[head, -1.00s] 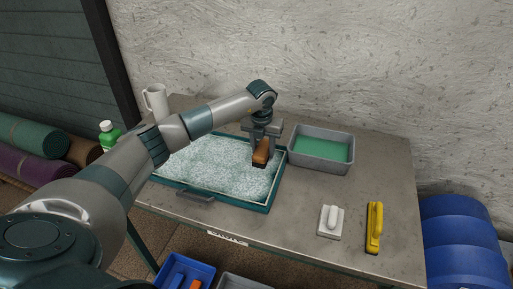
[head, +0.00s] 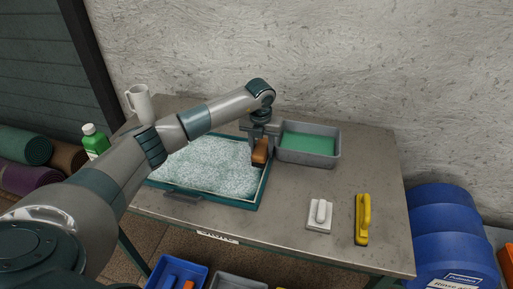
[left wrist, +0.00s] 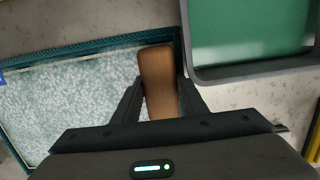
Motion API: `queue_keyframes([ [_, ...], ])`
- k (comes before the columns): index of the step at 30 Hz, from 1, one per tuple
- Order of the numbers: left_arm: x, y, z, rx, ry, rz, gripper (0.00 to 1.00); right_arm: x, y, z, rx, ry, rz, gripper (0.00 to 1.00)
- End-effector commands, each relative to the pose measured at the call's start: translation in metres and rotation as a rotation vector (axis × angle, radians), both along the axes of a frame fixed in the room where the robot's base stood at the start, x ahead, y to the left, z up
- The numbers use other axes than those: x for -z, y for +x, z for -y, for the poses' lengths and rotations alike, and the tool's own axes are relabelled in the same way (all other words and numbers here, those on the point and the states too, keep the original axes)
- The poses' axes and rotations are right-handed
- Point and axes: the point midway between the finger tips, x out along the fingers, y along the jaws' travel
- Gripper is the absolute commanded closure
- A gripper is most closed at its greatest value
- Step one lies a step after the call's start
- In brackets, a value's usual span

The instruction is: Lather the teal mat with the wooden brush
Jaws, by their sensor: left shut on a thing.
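The teal mat (head: 205,165) lies flat in a teal-rimmed tray on the table, its visible surface largely covered in whitish lather. My left gripper (head: 261,142) is shut on the wooden brush (head: 260,153), over the right edge of the mat. In the left wrist view the brush (left wrist: 158,80) stands between the two fingers (left wrist: 160,98), with the tray rim beside its far end. The bristles are hidden, so I cannot tell whether they touch the mat. My forearm hides the mat's left part. My right gripper is not in view.
A grey basin of green liquid (head: 309,141) stands just right of the brush. A white jug (head: 139,104) and green bottle (head: 95,141) stand at left.

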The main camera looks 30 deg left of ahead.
Motion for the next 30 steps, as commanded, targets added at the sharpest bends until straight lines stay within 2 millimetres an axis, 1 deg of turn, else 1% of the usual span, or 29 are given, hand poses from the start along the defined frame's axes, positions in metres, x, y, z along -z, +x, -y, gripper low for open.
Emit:
queue_keyframes([
  [1,0.002,-0.001,0.003,0.003,-0.002,-0.003,0.94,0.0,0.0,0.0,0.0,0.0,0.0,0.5],
  [11,-0.001,0.0,0.002,0.002,-0.002,-0.001,0.94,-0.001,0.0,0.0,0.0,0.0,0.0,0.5],
  [14,-0.007,0.0,0.002,0.002,-0.003,0.001,0.94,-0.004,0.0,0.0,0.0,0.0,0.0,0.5],
  [24,-0.04,0.001,0.001,0.001,0.0,0.003,0.94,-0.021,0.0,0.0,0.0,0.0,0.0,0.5],
  [30,-0.047,0.001,0.001,0.001,0.0,0.002,0.94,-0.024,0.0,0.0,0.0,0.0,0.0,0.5],
])
